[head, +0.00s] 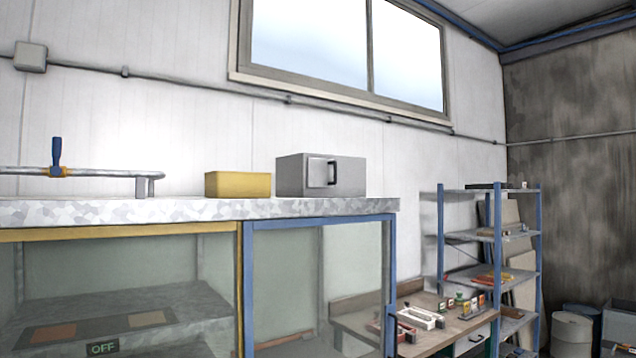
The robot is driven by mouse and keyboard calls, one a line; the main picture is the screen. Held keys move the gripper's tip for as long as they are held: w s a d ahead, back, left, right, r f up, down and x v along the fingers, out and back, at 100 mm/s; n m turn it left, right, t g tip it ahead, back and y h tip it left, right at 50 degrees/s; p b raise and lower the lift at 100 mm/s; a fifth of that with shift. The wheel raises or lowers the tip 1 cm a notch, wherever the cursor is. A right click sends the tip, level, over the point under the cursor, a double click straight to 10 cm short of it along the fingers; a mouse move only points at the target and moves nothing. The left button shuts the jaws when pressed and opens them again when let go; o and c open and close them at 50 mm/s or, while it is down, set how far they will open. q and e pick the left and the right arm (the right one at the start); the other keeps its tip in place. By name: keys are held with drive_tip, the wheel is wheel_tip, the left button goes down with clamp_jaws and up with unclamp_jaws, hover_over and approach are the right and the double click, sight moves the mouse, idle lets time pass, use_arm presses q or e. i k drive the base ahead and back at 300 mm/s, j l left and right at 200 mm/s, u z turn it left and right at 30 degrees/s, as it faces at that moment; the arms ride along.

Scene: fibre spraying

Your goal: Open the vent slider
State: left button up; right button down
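A grey metal box (292,175) stands on top of the booth (200,210). Its front has a small panel with a black upright handle (332,172). A pipe (105,173) with a blue lever (57,152) on a yellow collar runs along the booth top at the left, and the lever points up. No part is marked as the vent slider, so I cannot tell for certain which of these it is. Neither of my grippers is in view.
A yellow box (238,185) sits left of the grey box. Blue- and yellow-framed glass panels front the booth, with an OFF sign (103,347) low inside. A cluttered workbench (460,326), blue shelving (489,188) and bins (571,334) stand at the right.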

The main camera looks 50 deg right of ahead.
sight(321, 172)
drive_tip(key=z, duration=1.55)
drive_tip(key=i+l, duration=0.15)
drive_tip(key=l, duration=0.2)
drive_tip(key=i+l+u, duration=0.15)
drive_tip(key=l, duration=0.25)
drive_tip(key=i+l, duration=0.2)
drive_tip(key=l, duration=0.2)
drive_tip(key=i+l+u, duration=0.1)
drive_tip(key=l, duration=0.25)
drive_tip(key=i+l+u, duration=0.1)
drive_tip(key=l, duration=0.3)
drive_tip(key=i, duration=0.05)
